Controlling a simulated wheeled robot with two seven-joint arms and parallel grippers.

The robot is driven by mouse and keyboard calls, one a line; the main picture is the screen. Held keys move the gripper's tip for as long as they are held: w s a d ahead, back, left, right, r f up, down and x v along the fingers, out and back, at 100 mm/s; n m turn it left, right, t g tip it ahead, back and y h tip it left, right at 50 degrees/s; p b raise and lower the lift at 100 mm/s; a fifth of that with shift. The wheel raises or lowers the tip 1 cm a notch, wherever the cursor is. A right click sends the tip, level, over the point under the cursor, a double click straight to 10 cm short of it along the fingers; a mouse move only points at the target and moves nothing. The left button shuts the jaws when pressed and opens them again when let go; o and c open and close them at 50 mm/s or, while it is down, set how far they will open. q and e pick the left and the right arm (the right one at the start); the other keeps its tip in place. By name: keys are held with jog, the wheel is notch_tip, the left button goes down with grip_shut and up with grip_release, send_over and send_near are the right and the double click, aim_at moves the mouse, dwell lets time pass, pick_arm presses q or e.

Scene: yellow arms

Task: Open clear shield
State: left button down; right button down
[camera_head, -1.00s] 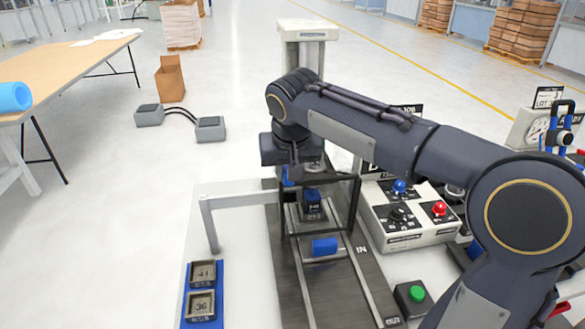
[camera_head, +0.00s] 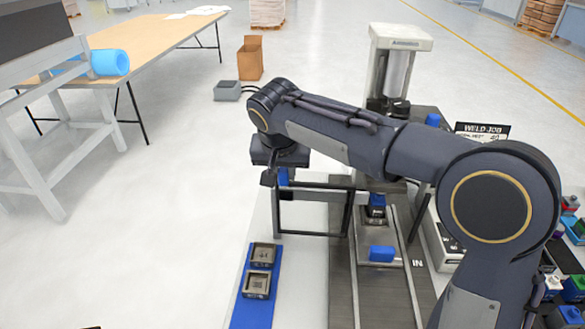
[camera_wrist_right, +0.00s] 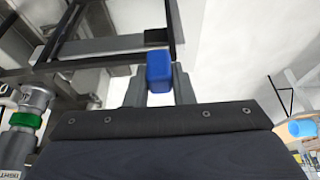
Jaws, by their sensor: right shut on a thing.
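The clear shield (camera_head: 348,212) is a see-through panel in a black frame, standing to the left of the press (camera_head: 401,40) in the head view. Its blue handle (camera_head: 283,176) is on the frame's left part. My right gripper (camera_head: 284,170) is shut on this handle. In the wrist view the blue handle (camera_wrist_right: 159,70) sits between the two grey fingers, with dark frame bars beyond it. My arm hides part of the press and the shield's upper edge. My left gripper is not in view.
A blue tray (camera_head: 241,305) with two square metal parts lies left of the rails. A blue block (camera_head: 381,254) sits on the dark track (camera_head: 345,300), and another blue part (camera_head: 376,202) is under the press. A control box (camera_head: 440,245) stands right, partly behind my arm.

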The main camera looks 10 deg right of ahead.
jog(key=c, duration=1.2)
grip_release()
jog(key=shift+c, duration=0.2)
jog(key=v, duration=0.7)
jog(key=shift+r, duration=0.4)
jog(key=shift+s, duration=0.15)
jog(key=s+d+f+n+y, duration=0.1)
jog(key=s+d+f+y, duration=0.25)
jog(key=s+d, duration=0.85)
jog(key=s+d+f+t+y, duration=0.1)
jog(key=s+d+f, duration=0.1)
jog(key=s+f, duration=1)
jog(key=s, duration=0.3)
